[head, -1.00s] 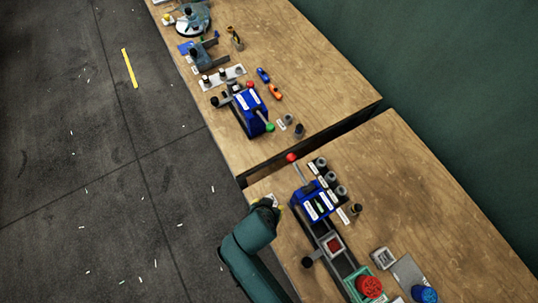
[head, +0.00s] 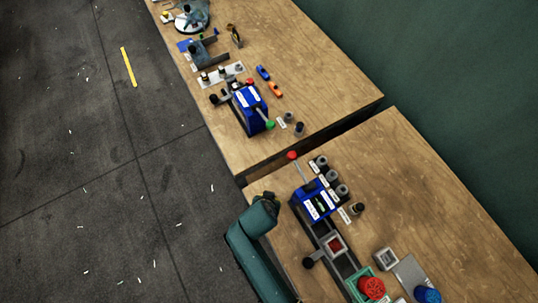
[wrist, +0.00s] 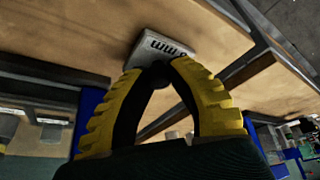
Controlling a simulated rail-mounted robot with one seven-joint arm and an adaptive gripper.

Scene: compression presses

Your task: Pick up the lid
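My gripper (wrist: 159,72) fills the middle of the wrist view, its two yellow ribbed fingers converging to a narrow gap. The fingertips meet at a dark piece on the edge of a grey block with black lettering (wrist: 160,45), which I take to be the lid. The fingers look shut on it. In the head view my gripper (head: 268,199) is at the near table's left edge, left of the blue press (head: 317,201). The lid is hidden there, so I cannot see its height above the table.
The blue press has a red-knobbed lever (head: 292,155) and grey cylinders (head: 336,182) beside it. A green tray (head: 355,285) and a grey square part (head: 386,258) stand nearer. A gap separates the near table from the far table (head: 320,70), which holds another blue press (head: 250,109).

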